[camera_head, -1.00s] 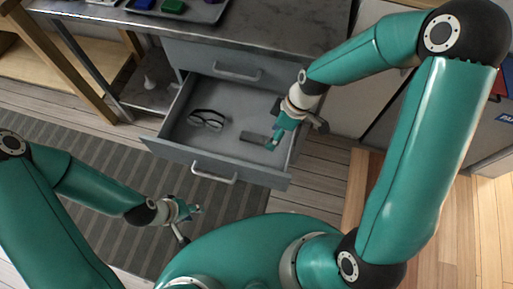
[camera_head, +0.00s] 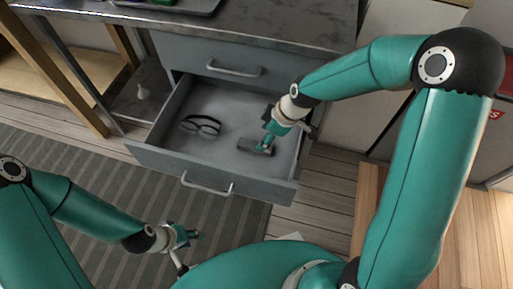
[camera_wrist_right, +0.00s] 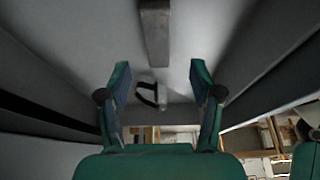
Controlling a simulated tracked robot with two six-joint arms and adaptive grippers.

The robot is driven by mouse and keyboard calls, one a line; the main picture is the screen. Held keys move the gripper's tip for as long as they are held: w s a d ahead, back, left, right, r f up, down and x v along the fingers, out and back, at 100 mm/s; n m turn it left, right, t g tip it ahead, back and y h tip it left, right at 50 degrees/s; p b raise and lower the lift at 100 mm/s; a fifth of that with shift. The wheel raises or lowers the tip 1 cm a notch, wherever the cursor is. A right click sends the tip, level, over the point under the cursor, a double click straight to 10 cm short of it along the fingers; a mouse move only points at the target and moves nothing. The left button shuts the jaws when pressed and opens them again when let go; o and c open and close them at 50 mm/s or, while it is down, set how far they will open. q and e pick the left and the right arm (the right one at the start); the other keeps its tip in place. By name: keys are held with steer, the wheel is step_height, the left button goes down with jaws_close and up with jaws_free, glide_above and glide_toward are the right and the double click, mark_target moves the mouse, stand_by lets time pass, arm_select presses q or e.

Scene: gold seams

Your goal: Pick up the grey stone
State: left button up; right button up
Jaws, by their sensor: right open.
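The grey stone (camera_head: 249,146) is a dark grey bar lying on the floor of the open drawer (camera_head: 215,105), towards its right side. In the right wrist view the stone (camera_wrist_right: 155,35) stands out as a long bar at the top centre, beyond the fingertips. My right gripper (camera_head: 266,146) is inside the drawer at the stone's right end in the head view. Its fingers (camera_wrist_right: 158,70) are spread with nothing between them; I cannot tell if they touch the stone. My left gripper (camera_head: 191,236) hangs in front of the drawer, away from the stone, its jaws too small to judge.
The drawer's front panel (camera_head: 160,160) and side walls surround the right gripper. A grey worktop (camera_head: 270,27) with a tray (camera_head: 205,8) is above. A striped rug (camera_head: 90,185) covers the floor at left.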

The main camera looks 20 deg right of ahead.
mark_target(245, 144)
steer(key=shift+b+x, duration=0.8)
steer(key=shift+x, duration=2.7)
steer(key=shift+w+d, duration=0.1)
jaws_close()
